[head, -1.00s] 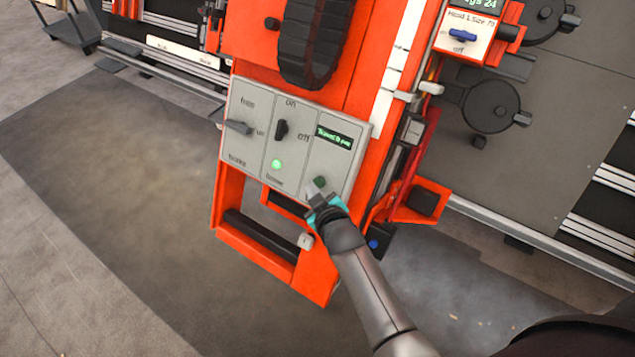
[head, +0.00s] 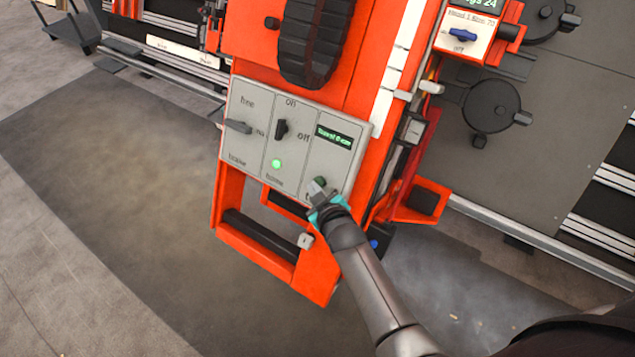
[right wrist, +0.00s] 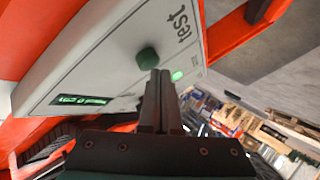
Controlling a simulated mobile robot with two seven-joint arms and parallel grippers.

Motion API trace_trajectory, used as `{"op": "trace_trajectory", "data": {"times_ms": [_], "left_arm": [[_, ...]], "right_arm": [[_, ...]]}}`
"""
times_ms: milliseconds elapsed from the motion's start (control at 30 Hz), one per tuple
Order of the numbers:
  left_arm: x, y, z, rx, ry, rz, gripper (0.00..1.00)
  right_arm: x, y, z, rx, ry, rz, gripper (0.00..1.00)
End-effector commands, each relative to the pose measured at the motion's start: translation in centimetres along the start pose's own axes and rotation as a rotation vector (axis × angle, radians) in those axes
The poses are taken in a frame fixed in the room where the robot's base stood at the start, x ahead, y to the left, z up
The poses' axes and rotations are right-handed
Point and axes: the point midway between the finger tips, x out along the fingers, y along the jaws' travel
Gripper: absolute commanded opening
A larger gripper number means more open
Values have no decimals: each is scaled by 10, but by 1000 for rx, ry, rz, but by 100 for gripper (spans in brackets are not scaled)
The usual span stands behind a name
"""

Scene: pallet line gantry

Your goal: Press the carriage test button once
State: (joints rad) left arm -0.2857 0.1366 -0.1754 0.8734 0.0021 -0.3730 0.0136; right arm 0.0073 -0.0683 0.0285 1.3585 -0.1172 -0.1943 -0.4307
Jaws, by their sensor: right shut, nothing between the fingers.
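The carriage test button is a dark green round knob (right wrist: 148,58) beside the word "test" in the right wrist view. In the head view the button (head: 321,181) sits at the lower right of the grey control panel (head: 252,158), partly covered by my gripper. My right gripper (head: 317,188) is shut and empty, its fingertips right at the button. In the right wrist view the closed fingers (right wrist: 160,75) end just beside and below the button. I cannot tell whether they touch it. My left gripper is not in view.
The panel also has a lever (head: 237,127), a black on/off switch (head: 281,129), a lit green lamp (head: 277,164) and a green display (head: 334,137). It is mounted on an orange carriage (head: 262,250). Open grey floor (head: 110,200) lies to the left.

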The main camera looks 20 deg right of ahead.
Motion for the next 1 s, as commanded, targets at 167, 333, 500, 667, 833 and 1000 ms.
{"op": "trace_trajectory", "data": {"times_ms": [167, 333, 500, 667, 833, 1000], "left_arm": [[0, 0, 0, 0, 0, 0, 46], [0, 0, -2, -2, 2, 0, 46], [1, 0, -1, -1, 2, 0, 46], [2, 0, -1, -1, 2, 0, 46], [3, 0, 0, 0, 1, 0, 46], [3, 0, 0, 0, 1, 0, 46]], "right_arm": [[0, 0, 0, 0, 0, 0, 0], [0, 0, 0, 0, 0, 0, 0], [2, 1, 1, -1, 0, 0, 0], [3, 2, 2, -1, 1, -1, 0], [4, 3, 3, -1, 1, -1, 0], [6, 4, 4, -1, 1, -1, 0]]}}
